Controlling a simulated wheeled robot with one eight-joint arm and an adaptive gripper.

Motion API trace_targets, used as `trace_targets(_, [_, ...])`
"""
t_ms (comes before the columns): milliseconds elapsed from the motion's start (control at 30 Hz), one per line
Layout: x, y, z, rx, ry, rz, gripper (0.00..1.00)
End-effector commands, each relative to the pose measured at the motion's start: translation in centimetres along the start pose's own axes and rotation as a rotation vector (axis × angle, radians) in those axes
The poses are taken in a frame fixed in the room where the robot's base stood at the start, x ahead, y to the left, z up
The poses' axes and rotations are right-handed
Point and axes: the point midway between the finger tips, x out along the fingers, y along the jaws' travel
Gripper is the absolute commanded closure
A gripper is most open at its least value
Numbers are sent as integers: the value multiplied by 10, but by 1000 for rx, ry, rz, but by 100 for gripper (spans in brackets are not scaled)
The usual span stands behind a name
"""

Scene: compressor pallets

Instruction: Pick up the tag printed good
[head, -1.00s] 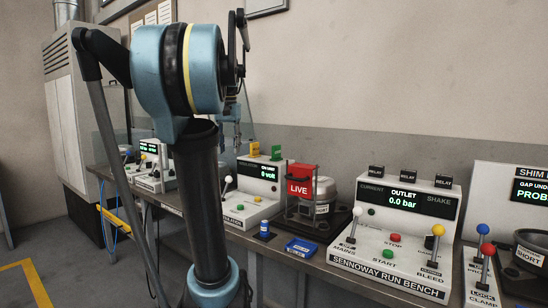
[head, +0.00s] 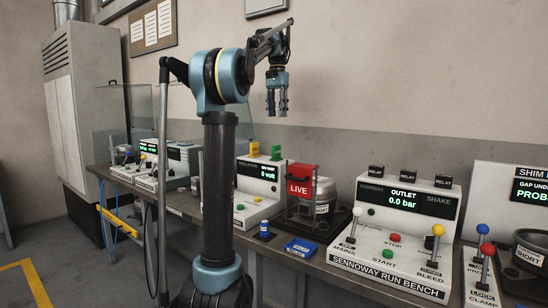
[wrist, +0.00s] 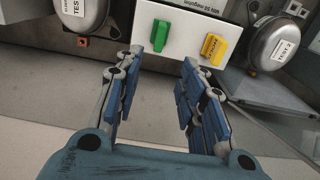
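Two upright tags stand on top of a white tester box with a "0 volt" display: a yellow tag (head: 255,149) and a green tag (head: 276,153). I cannot read the print on either, so I cannot tell by wording which says good. The wrist view also shows the green tag (wrist: 160,36) and the yellow tag (wrist: 211,46) beyond the fingertips. My gripper (head: 277,106) points down above the box, over the green tag in the head view. My gripper (wrist: 162,60) is open and empty, and both tags are apart from its fingers.
A red LIVE sign (head: 300,182) and a compressor (head: 322,193) stand right of the tester box. The run bench (head: 395,240) is further right. A blue tray (head: 301,247) and a small blue-and-white canister (head: 265,229) sit in front. The air above the tags is clear.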

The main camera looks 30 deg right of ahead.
Motion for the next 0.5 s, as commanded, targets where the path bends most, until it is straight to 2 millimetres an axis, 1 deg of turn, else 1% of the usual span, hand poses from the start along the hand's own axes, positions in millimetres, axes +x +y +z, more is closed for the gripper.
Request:
trace_targets(100, [20, 0, 0, -1, 0, 0, 63])
trace_targets(500, [85, 0, 1, -2, 0, 0, 63])
